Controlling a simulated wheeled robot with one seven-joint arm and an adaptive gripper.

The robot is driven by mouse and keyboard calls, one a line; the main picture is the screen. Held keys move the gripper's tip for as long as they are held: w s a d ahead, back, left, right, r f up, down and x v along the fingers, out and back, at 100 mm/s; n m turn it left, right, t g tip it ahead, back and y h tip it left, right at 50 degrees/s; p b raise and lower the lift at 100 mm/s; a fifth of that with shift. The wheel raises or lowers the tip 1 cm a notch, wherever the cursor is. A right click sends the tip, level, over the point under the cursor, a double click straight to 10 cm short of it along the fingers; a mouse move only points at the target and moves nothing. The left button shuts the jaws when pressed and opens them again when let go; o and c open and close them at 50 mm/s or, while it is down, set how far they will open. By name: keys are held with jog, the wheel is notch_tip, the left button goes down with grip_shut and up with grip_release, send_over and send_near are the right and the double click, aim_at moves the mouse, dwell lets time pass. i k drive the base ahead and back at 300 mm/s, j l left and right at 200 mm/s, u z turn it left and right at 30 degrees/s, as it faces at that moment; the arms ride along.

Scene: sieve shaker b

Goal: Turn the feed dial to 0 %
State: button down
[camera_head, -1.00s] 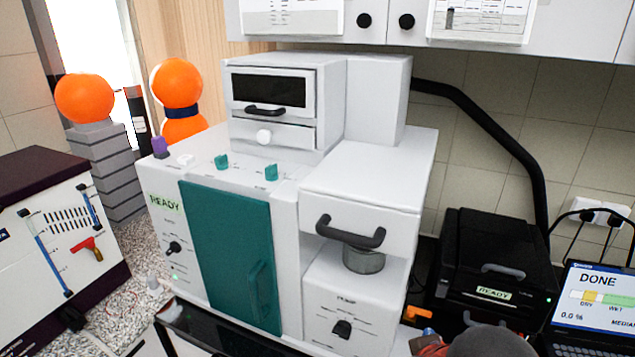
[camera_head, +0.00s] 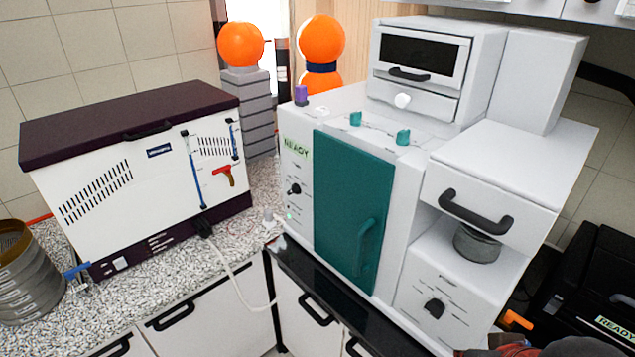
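The white machine has a green door (camera_head: 345,205) and a lit READY label. Its controls include a black dial (camera_head: 294,189) on the left front panel, a black dial (camera_head: 434,308) on the lower right panel, and two teal knobs (camera_head: 355,118) (camera_head: 403,137) on top. A purple knob (camera_head: 301,95) stands at the top left. The lettering is too small to tell which is the feed dial or what it reads. Part of what looks like my arm shows at the bottom right edge. The fingers of my gripper are not in view.
A white box with a dark lid (camera_head: 125,110) stands left on the speckled counter (camera_head: 215,262). Metal sieves (camera_head: 28,285) sit at the far left. A white cable hangs over the counter's front edge. A black device (camera_head: 600,290) is at the right.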

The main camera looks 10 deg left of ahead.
aim_at(296, 189)
jog(key=i+j, duration=0.15)
jog(key=j, duration=0.15)
jog(key=i+j, duration=0.2)
jog(key=j, duration=0.15)
jog(key=i+j, duration=0.15)
jog(key=j, duration=0.15)
jog(key=i+j, duration=0.2)
jog(key=j, duration=0.15)
